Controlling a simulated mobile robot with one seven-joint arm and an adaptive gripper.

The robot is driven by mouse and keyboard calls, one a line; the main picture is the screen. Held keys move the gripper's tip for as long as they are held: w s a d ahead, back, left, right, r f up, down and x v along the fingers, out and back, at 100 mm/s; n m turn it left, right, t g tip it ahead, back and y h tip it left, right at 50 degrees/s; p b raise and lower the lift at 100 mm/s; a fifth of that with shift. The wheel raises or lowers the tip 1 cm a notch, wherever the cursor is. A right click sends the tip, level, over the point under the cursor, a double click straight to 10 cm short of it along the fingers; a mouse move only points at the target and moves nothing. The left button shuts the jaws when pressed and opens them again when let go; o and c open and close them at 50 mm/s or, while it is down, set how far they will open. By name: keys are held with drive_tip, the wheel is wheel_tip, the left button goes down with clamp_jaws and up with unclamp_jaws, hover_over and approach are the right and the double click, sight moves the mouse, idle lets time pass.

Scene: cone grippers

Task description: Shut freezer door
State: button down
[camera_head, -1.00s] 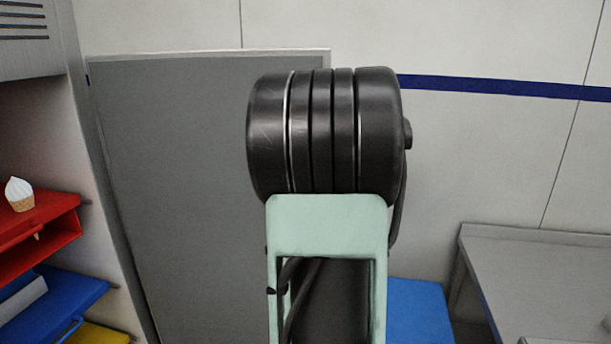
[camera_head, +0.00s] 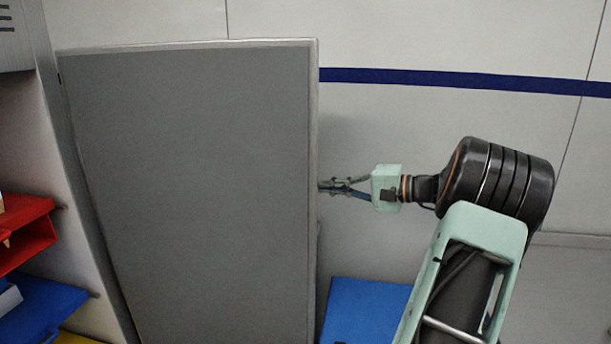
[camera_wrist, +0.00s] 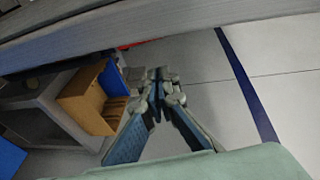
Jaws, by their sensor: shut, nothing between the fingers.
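The freezer door (camera_head: 190,190) is a large grey panel with a light frame. It stands swung open from the freezer (camera_head: 95,200) at the left, with its free edge at mid-picture. My gripper (camera_head: 322,185) is shut and empty, its fingertips at the door's free right edge. The head view does not show clearly whether they touch it. In the wrist view my gripper (camera_wrist: 155,75) shows its fingers closed together, with a pale grey edge, likely the door's, across the top.
Red (camera_head: 25,225) and blue (camera_head: 40,310) drawers or trays sit in the open freezer. A blue surface (camera_head: 362,315) lies low, right of the door. A pale wall with a blue stripe (camera_head: 450,80) stands behind.

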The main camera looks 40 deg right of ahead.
drive_tip(key=w+a+r+t+p, duration=0.1)
drive_tip(key=w+a+r+p, duration=0.1)
drive_tip(key=w+a, duration=0.4)
drive_tip(key=shift+w+m+t, duration=0.4)
drive_tip(key=shift+w, duration=0.35)
idle(0.5)
